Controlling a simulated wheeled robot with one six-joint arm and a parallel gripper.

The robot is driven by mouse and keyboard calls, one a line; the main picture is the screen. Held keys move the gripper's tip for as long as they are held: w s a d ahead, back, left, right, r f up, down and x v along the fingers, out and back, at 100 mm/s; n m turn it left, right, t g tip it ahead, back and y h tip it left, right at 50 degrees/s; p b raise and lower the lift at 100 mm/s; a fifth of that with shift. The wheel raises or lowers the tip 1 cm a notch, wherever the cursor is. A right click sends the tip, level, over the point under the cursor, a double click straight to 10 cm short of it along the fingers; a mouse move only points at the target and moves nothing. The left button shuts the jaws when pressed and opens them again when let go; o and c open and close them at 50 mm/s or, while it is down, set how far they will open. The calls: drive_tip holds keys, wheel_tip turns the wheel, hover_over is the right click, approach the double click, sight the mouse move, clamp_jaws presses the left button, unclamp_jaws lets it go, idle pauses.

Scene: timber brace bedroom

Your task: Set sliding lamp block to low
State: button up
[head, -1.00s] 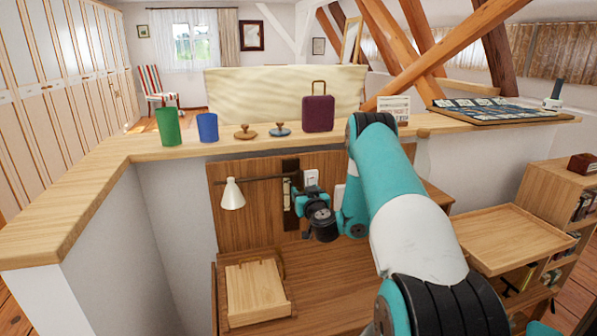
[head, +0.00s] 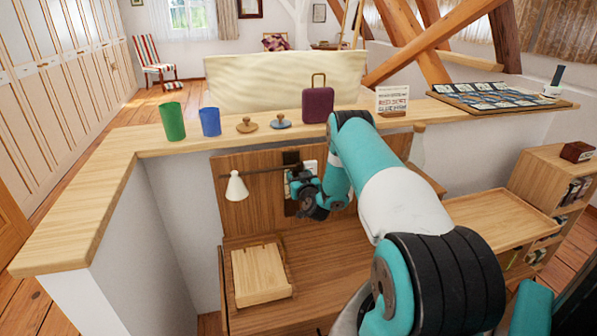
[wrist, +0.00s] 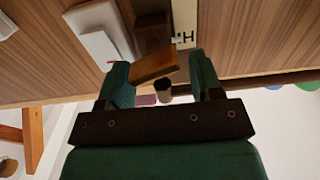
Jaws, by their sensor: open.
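The lamp has a white cone shade (head: 236,187) hanging from a dark horizontal arm, left of a dark upright rail (head: 291,158) on the wooden back panel. In the head view my gripper (head: 302,185) is in front of the rail and hides the block's area. In the wrist view my gripper (wrist: 157,62) is open. A brown wooden block (wrist: 155,66) and a dark round knob (wrist: 163,89) show between its fingers. Contact with the fingers cannot be told. A pale label with an "H" (wrist: 184,38) is on the dark rail beyond.
White switch plates (wrist: 98,20) are close beside the rail. A wooden ledge (head: 170,140) above the desk holds a green cup (head: 172,121), a blue cup (head: 210,121) and a purple suitcase (head: 318,104). A wooden tray-like box (head: 260,275) lies on the desk below.

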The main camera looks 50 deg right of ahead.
drive_tip(key=shift+w+d+r, duration=0.1)
drive_tip(key=shift+w+d, duration=0.35)
drive_tip(key=shift+w, duration=0.05)
drive_tip(key=shift+c, duration=0.4)
